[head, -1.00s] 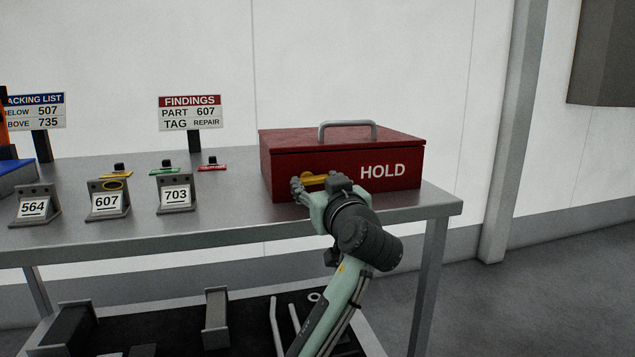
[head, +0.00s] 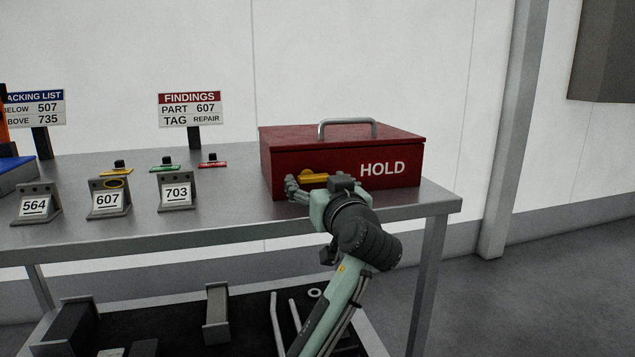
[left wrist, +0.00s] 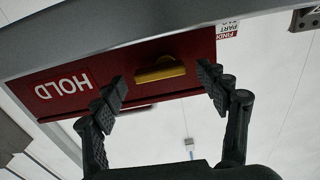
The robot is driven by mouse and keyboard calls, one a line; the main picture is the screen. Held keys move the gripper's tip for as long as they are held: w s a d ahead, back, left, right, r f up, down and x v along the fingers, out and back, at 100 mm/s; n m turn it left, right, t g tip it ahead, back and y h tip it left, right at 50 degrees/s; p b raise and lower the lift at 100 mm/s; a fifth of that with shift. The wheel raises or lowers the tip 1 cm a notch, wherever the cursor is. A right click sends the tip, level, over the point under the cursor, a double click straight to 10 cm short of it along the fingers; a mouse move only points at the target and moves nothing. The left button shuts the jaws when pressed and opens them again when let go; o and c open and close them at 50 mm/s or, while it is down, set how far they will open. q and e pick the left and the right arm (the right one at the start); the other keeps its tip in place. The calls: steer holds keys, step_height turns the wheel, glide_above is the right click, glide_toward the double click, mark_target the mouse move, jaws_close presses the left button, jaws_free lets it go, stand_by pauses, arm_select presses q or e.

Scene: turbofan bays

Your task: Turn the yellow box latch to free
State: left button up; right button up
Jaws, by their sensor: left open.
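The red box (head: 340,158) marked HOLD stands closed at the right end of the metal table, with a grey handle on its lid. Its yellow latch (head: 313,177) lies level across the front face, left of the word HOLD. My left gripper (head: 318,187) is in front of the box with its fingers spread. In the left wrist view the latch (left wrist: 160,70) shows between the two open fingers, apart from both, and the red face (left wrist: 90,80) is behind it. My right gripper is not in view.
The table (head: 240,205) holds stands marked 564 (head: 35,205), 607 (head: 108,200) and 703 (head: 176,193) at the left. Coloured tags lie behind them, and a FINDINGS sign (head: 190,108) stands at the back. A lower shelf holds several metal parts.

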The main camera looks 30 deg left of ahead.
arm_select(q)
steer(key=v, duration=0.7)
steer(key=shift+s+d, duration=0.15)
steer(key=shift+s, duration=0.05)
stand_by(0.3)
